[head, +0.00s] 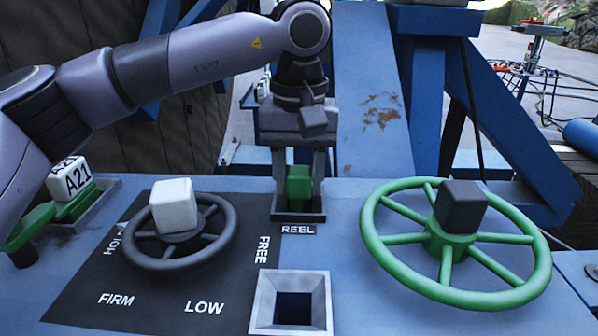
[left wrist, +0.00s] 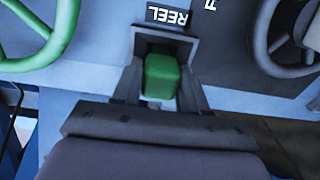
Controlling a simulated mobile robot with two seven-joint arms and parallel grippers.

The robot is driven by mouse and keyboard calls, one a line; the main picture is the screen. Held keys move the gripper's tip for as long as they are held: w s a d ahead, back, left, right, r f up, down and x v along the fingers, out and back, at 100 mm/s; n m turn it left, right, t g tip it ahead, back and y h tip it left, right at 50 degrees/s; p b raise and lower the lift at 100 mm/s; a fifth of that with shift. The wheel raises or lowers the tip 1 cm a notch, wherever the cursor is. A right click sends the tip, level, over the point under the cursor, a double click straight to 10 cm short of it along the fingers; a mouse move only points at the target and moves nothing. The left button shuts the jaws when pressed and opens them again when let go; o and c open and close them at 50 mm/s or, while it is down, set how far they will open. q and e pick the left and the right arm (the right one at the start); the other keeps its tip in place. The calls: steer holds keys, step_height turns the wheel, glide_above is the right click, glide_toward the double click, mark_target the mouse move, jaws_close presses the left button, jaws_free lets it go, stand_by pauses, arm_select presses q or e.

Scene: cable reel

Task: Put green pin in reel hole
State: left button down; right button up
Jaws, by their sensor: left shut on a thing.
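The green pin (head: 299,180) is a block-topped piece at the dark-framed reel hole (head: 298,217), behind the REEL label. My left gripper (head: 299,190) points down over that hole with its fingers on both sides of the pin, shut on it. The left wrist view shows the green pin top (left wrist: 161,75) between the fingers and inside the outline of the frame (left wrist: 175,37). The pin looks upright. Its lower end is hidden, so I cannot tell how deep it sits. My right gripper is not in view.
A grey handwheel (head: 172,262) with a white knob is left. A larger green handwheel (head: 452,290) with a black knob is right. A pale-rimmed square opening (head: 262,303) is in front. A white A21 tag (head: 76,182) and green lever piece (head: 30,228) are far left.

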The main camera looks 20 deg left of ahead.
arm_select(q)
steer(key=c, duration=0.5)
jaws_free()
steer(key=shift+r, duration=0.1)
step_height(320, 180, up, 7)
steer(key=shift+r, duration=0.1)
